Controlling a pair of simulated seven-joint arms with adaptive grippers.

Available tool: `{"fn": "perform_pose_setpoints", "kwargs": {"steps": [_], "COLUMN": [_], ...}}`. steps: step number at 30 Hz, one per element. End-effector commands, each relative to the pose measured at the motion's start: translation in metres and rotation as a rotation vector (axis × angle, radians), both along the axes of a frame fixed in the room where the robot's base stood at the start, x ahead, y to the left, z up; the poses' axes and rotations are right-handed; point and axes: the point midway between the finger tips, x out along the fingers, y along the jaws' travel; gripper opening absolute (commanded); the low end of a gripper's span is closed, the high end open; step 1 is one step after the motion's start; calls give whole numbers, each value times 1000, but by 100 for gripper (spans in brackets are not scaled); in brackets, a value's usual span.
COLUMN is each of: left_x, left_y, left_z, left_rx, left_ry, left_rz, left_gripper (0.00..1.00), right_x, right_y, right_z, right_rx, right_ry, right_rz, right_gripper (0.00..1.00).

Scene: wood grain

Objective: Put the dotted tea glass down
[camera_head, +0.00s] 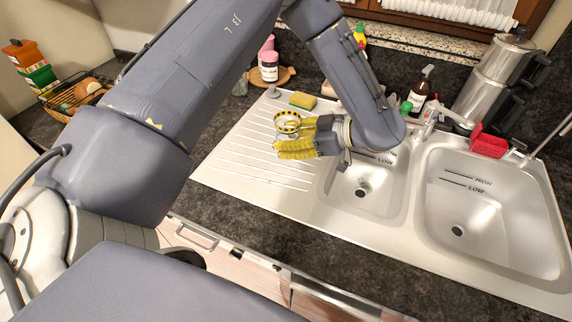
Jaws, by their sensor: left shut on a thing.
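The dotted tea glass (287,119) is a small clear glass with a yellow and dark patterned band at its rim. It is over the ribbed drainboard of the sink unit. My left gripper (284,137), with yellow ridged fingers, comes from the right side and is shut on the glass. The fingers hide part of the glass, and I cannot tell whether its base touches the drainboard. My right gripper is not in view.
The metal drainboard (236,152) has free room left of and below the glass. A green and yellow sponge (302,100) lies behind it. Two sink basins (487,205) are at the right. Bottles and a tall metal pot (490,80) stand along the back.

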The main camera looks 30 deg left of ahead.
Motion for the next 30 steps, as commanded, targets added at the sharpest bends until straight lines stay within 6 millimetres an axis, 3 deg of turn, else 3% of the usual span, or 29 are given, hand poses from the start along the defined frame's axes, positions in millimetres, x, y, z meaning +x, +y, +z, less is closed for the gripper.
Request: {"fn": "perform_pose_setpoints", "kwargs": {"steps": [3,9,20,30], "left_x": [-1,0,0,0], "left_y": [0,0,0,0], "left_z": [-27,-57,-75,-108], "left_rx": [-1,-1,0,-1], "left_ry": [3,0,1,-1], "left_rz": [1,1,0,0], "left_gripper": [11,11,11,11], "right_x": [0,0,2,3], "right_y": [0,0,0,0], "right_z": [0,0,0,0], "right_rx": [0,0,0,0], "right_ry": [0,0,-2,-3], "right_rz": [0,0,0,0], "right_gripper": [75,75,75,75]}}
